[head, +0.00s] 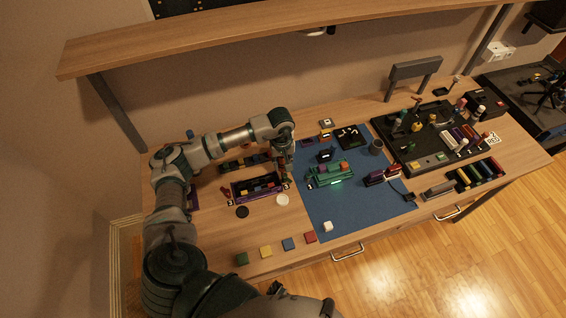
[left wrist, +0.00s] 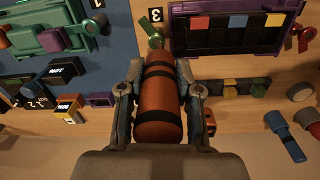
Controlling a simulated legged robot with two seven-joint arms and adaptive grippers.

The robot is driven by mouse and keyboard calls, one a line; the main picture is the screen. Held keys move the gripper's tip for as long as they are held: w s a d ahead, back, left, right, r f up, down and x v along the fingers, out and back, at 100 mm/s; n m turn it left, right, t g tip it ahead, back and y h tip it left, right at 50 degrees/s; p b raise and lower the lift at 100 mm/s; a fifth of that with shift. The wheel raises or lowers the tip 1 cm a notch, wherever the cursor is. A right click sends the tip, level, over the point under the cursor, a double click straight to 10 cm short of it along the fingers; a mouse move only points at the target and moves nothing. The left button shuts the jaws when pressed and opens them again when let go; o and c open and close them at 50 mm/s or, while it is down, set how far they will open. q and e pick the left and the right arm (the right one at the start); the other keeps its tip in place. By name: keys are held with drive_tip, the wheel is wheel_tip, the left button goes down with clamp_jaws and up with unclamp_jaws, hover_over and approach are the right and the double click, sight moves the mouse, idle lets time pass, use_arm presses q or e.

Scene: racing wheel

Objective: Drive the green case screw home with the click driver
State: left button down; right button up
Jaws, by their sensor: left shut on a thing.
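My left gripper (head: 287,172) points down beside the left edge of the blue mat. In the left wrist view my left gripper (left wrist: 159,88) is shut on an orange-red cylinder with black bands, which looks like the click driver (left wrist: 158,105). The driver's far end points toward the table; whether it touches anything there is unclear. The green case (head: 325,178) lies on the mat to the right of the gripper, and part of it shows in the left wrist view (left wrist: 48,28). I cannot make out the green case screw. My right gripper is not in view.
A purple tray (head: 256,196) stands just left of my gripper. The blue mat (head: 352,215) has free room at its front. A black board (head: 405,160) with several tools lies to the right. Several coloured squares, one of them red (head: 311,237), line the front. A shelf (head: 250,40) hangs above.

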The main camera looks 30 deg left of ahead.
use_arm(q)
drive_tip(key=shift+d, duration=0.2)
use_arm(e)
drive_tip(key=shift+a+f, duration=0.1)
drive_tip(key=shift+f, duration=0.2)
use_arm(q)
drive_tip(key=shift+f+b, duration=0.15)
drive_tip(key=shift+b, duration=0.2)
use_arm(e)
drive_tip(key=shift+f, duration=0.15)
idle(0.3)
use_arm(q)
drive_tip(key=shift+s, duration=0.1)
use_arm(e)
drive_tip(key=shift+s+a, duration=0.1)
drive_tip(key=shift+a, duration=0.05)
use_arm(q)
drive_tip(key=shift+s+f, duration=0.1)
drive_tip(key=shift+f, duration=0.05)
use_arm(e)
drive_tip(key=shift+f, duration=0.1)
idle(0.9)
use_arm(q)
drive_tip(key=shift+r, duration=0.5)
drive_tip(key=shift+w+r+p, duration=0.2)
drive_tip(key=shift+r+p, duration=1.2)
drive_tip(key=shift+r, duration=1.35)
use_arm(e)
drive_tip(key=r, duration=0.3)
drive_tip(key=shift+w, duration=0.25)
